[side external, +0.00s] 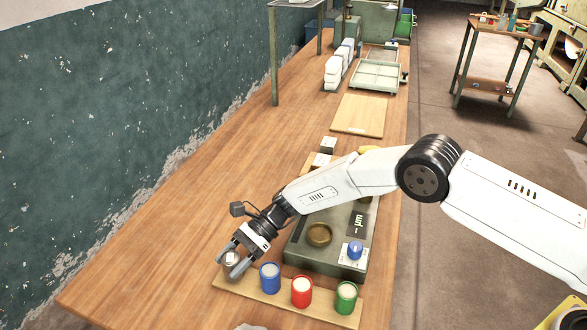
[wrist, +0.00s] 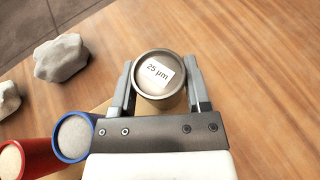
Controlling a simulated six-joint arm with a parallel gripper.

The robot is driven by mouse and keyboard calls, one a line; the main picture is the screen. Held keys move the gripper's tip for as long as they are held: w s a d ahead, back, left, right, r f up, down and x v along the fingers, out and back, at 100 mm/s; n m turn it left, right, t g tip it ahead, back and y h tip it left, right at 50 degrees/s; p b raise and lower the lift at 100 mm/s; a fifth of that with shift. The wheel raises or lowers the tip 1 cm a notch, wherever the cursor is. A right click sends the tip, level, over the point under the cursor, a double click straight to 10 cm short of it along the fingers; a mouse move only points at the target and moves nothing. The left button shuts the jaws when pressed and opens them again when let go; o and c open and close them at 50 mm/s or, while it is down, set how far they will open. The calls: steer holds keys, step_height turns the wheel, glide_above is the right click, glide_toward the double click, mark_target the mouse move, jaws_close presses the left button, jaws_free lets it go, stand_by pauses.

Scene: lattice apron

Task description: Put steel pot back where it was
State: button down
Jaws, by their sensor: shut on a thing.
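The steel pot (wrist: 151,82) is a round metal pot with a label reading "25 µm" on its top. My gripper (wrist: 158,92) is shut on it, one finger on each side. In the side external view the pot (side external: 231,259) is at the left end of a wooden strip (side external: 325,313), between the fingers of my gripper (side external: 233,262). I cannot tell whether the pot touches the strip or is slightly above it. The blue pot (side external: 270,278) stands on the strip just right of it, then the red pot (side external: 302,292) and the green pot (side external: 346,298).
A grey-green device (side external: 300,255) with a round brass dish (side external: 319,235), a blue knob (side external: 355,250) and a "-- µm" display stands behind the strip. Grey rocks (wrist: 61,59) lie near the pots. A board (side external: 358,116) lies farther back. The table left of my gripper is clear.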

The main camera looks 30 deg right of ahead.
steer(key=shift+f, duration=0.45)
jaws_free()
steer(key=shift+r, duration=0.1)
steer(key=shift+r, duration=1.25)
steer(key=shift+s+r, duration=0.1)
steer(key=shift+r, duration=0.25)
steer(key=s+d+r, duration=0.7)
steer(key=s+r, duration=0.2)
steer(key=s, duration=0.2)
steer(key=shift+s+d+r, duration=0.25)
steer(key=shift+s+r, duration=0.05)
